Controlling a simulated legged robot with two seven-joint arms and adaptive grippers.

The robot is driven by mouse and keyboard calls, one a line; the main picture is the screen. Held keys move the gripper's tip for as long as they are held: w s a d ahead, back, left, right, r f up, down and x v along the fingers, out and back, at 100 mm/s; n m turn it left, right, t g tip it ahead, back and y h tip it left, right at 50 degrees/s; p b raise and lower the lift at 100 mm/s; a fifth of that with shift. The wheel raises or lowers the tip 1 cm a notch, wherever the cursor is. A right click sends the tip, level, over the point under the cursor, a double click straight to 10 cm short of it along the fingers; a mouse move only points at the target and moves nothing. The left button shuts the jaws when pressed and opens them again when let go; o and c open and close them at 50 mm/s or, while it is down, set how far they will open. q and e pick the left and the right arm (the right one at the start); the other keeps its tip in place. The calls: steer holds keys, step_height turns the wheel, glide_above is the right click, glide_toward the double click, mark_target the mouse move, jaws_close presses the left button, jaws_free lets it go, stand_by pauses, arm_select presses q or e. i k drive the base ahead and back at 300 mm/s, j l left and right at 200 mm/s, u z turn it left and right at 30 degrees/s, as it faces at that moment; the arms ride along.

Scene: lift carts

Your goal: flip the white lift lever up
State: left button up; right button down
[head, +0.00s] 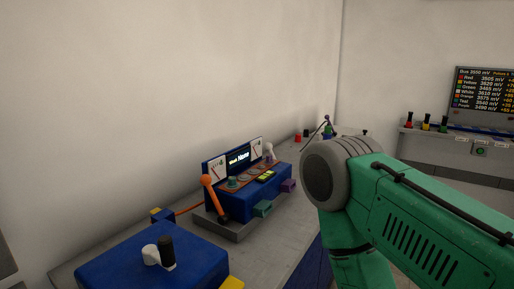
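A small white part with an upright black grip (167,250) stands on top of a blue box (115,262) at the lower left. It may be the white lift lever, but I cannot tell for sure. A white rounded knob (268,151) also shows at the far end of a blue console (240,203). An orange lever (212,196) with a ball top stands at the console's near end. My green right arm crosses the right side of the view. Its gripper is not in view, and neither is my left arm or gripper.
The console has dials, a small screen and teal and purple blocks (288,186) at its front. It stands on a grey worktop (285,220) along the wall. At the right, red, yellow and green items (427,123) stand on a bench below a readout screen (484,92).

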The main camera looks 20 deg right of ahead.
mark_target(268, 146)
steer(key=i+l+u, duration=0.1)
steer(key=l+u, duration=0.2)
steer(key=u, duration=0.2)
steer(key=l+u, duration=0.55)
steer(key=l, duration=0.35)
steer(key=l+u, duration=0.1)
steer(key=l, duration=0.35)
steer(key=k+l+u, duration=0.1)
steer(key=l, duration=0.3)
steer(key=k+l+u, duration=0.1)
steer(key=l, duration=0.35)
steer(key=k+l+u, duration=0.1)
steer(key=l, duration=0.35)
steer(key=k+l+u, duration=0.1)
steer(key=l, duration=0.3)
steer(key=k+l, duration=0.1)
steer(key=l, duration=0.35)
steer(key=k+l, duration=0.15)
steer(key=l, duration=0.3)
steer(key=k+l, duration=0.1)
steer(key=l, duration=0.35)
